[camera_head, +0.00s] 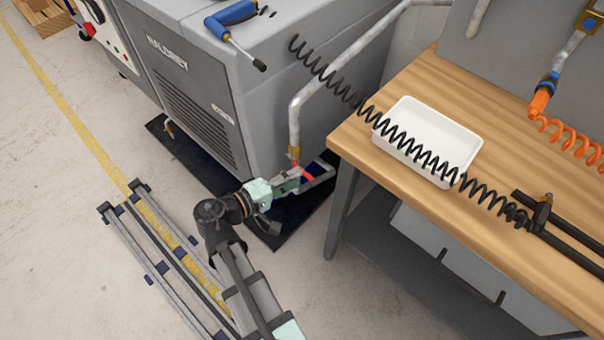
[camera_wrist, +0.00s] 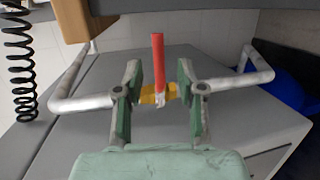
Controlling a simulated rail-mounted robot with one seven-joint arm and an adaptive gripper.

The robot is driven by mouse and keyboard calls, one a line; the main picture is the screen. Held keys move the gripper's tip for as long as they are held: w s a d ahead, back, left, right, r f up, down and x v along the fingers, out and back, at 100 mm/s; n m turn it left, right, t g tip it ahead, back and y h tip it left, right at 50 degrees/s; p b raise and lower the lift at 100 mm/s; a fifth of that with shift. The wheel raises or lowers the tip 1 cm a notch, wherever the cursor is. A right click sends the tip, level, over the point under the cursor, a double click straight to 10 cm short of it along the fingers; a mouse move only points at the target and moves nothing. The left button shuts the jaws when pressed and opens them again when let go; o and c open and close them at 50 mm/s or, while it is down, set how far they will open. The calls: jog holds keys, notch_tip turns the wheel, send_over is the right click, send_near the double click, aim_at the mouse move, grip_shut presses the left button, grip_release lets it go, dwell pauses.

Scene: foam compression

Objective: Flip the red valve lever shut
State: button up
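The red valve lever (camera_wrist: 158,55) stands upright in the wrist view, rising from a brass valve body (camera_wrist: 150,95) and pointing across the line of the grey pipe (camera_wrist: 88,102). My gripper (camera_wrist: 159,75) has its two green-padded fingers spread, one on each side of the lever and valve. Gaps show between the pads and the lever. In the head view my gripper (camera_head: 296,180) is low beside the grey machine, at the lower end of the pipe (camera_head: 297,120). The red lever (camera_head: 308,177) shows partly there; the fingers cover much of the valve.
The grey machine (camera_head: 200,105) stands behind my gripper. A wooden workbench (camera_head: 355,140) is close on the right, holding a white tray (camera_head: 455,140) and a black coiled hose (camera_head: 410,150). A blue-handled tool (camera_head: 232,14) lies on the machine.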

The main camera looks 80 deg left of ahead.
jog(key=shift+v, duration=1.5)
